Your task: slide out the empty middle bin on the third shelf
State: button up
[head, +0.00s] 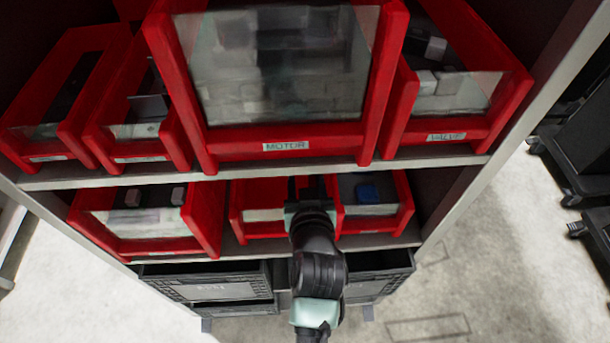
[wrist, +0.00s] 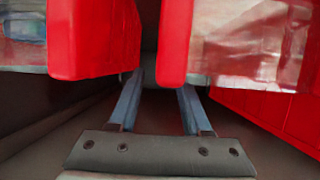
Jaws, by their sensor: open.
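The middle bin (head: 262,230) is red with a clear front and sits on the shelf below the large bins. Its interior is mostly hidden, so I cannot tell its contents. My gripper (head: 308,187) is at the right part of this bin in the head view, with its fingers reaching toward the bin's right side. In the wrist view my gripper (wrist: 159,92) has two fingers spread apart, with red bin walls (wrist: 175,40) just beyond and above them. Their tips are partly hidden by red, and contact cannot be told.
A left bin (head: 203,215) holds small blocks; a right bin (head: 405,200) holds a blue item. Above, a large bin labelled MOTOR (head: 290,143) overhangs. Black crates (head: 215,290) stand below. The right shelf upright (head: 540,85) borders open floor (head: 480,260).

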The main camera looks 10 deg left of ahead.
jog(key=shift+w+a+f, duration=0.2)
jog(key=shift+w+f, duration=0.05)
jog(key=shift+w, duration=0.4)
grip_shut()
dwell(1.1)
